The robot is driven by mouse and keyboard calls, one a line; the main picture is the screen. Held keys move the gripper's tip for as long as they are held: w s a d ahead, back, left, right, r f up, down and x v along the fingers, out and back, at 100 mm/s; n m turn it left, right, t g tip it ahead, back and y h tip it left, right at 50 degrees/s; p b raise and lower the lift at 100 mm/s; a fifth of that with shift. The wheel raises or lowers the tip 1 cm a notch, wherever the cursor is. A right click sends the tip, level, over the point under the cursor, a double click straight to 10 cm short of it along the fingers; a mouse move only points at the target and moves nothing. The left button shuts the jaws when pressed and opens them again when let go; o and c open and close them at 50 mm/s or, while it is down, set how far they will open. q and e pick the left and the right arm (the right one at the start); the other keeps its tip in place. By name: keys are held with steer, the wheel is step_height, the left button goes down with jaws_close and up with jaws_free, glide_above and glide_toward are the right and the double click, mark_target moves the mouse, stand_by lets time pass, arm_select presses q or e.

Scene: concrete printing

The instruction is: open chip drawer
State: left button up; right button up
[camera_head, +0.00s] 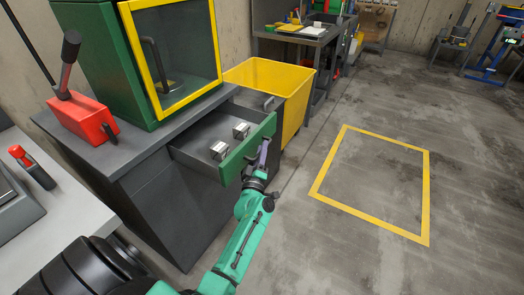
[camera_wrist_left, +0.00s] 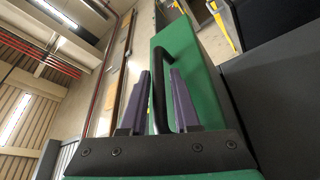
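The chip drawer (camera_head: 202,156) is pulled out of the dark grey cabinet under the green machine. It has a grey tray and a green front (camera_head: 247,150). Two small metal blocks lie inside the drawer. My left gripper (camera_head: 263,153) is at the outer face of the green front. In the left wrist view, its two purple fingers (camera_wrist_left: 161,98) stand on either side of the black drawer handle (camera_wrist_left: 160,88) and look closed on it. Exact contact is hard to see. The green front (camera_wrist_left: 180,45) fills the middle of that view. My right gripper is not seen.
The green machine with a yellow-framed window (camera_head: 180,55) stands on the cabinet top (camera_head: 135,140). A red block with a lever (camera_head: 82,120) is beside it. A yellow bin (camera_head: 262,78) stands just behind the drawer. Floor around the yellow taped rectangle (camera_head: 428,200) is clear.

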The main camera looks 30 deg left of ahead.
arm_select(q)
steer(key=shift+s+d+f, duration=0.2)
steer(key=shift+s, duration=0.3)
steer(key=v, duration=1.3)
steer(key=shift+s, duration=0.2)
